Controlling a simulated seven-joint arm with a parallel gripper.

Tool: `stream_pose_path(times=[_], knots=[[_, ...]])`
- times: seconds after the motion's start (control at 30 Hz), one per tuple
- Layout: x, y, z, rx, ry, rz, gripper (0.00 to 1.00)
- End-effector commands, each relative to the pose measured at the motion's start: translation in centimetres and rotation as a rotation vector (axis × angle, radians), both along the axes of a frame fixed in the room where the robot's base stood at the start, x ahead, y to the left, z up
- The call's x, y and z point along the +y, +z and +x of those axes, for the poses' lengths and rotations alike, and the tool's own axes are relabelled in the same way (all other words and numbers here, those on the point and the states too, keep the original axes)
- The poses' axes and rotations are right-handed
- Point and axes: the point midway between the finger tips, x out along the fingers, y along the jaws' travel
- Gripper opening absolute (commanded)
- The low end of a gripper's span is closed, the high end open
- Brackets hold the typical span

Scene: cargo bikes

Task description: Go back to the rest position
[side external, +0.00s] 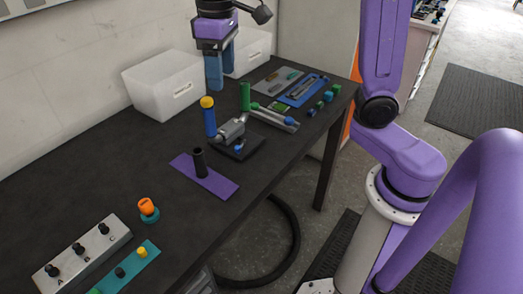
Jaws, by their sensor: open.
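My gripper (221,73) is in the side external view, at the top middle, pointing down over the back of the dark table (105,165). Its two blue fingers are apart, and I see nothing between them. It hangs above and behind a blue post with a yellow cap (208,116), apparently clear of it. The two white bins behind the fingers are partly hidden by the gripper.
White bins (163,87) stand along the wall. A grey clamp-like fixture (232,130), a green cylinder (245,97) and a black cylinder on a purple mat (223,187) stand mid-table. A blue tray (303,91) lies right; a knobbed grey block (83,256) lies front left.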

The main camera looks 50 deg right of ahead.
Motion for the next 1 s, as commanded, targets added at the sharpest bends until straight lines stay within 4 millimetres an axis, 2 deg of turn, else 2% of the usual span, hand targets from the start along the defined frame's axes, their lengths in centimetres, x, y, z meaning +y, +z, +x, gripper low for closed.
stream_pose_path(times=[0.03,0.27,0.6,0.8,1.0], knots=[[0.0,-0.6,-1.5,0.0,0.042,0.0,0.63],[-0.4,-3.6,-7.9,-0.005,0.234,0.004,0.63],[-3.5,-8.3,-17.7,-0.012,0.514,0.009,0.63],[-5.6,-10.5,-21.6,-0.014,0.634,0.012,0.63],[-6.4,-11.2,-22.9,-0.015,0.679,0.014,0.63]])
